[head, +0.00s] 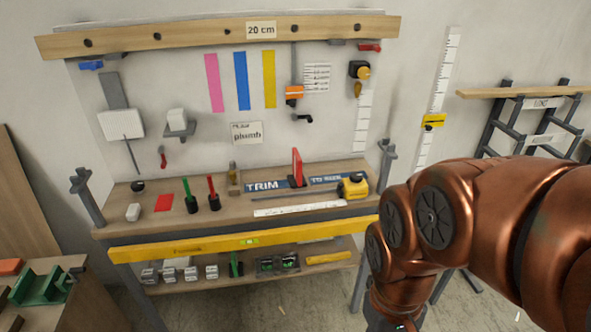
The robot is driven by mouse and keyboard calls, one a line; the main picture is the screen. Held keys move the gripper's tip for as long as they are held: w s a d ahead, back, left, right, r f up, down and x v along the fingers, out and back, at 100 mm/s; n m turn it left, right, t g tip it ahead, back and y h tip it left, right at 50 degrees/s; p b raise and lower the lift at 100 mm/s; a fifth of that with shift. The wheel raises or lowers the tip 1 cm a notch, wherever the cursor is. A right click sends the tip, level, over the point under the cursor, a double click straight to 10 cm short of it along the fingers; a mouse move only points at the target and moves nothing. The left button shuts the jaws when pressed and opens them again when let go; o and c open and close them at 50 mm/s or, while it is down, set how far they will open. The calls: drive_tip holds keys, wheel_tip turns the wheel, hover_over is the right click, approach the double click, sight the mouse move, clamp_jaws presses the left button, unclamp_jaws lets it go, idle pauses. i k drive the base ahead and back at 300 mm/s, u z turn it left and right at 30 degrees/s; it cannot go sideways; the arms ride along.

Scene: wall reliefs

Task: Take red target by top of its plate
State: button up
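A red upright plate on a dark base (297,166), which looks like the red target, stands on the wooden bench top (225,207), right of centre. Its top edge points up and looks free. A flat red square (164,203) also lies on the bench at the left. My copper arm fills the right side of the view and runs down to the bottom edge. My gripper is not visible, and nothing of mine touches the red plate.
A yellow tape measure (353,186) sits right of the plate. Red and green upright pieces in dark cups (212,194) stand to its left. A white ruler (300,208) lies in front. A yellow level (245,240) runs along the bench front.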

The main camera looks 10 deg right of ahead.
sight(297, 180)
drive_tip(key=z, duration=1.4)
drive_tip(key=i, duration=2)
drive_tip(key=u, duration=4.25)
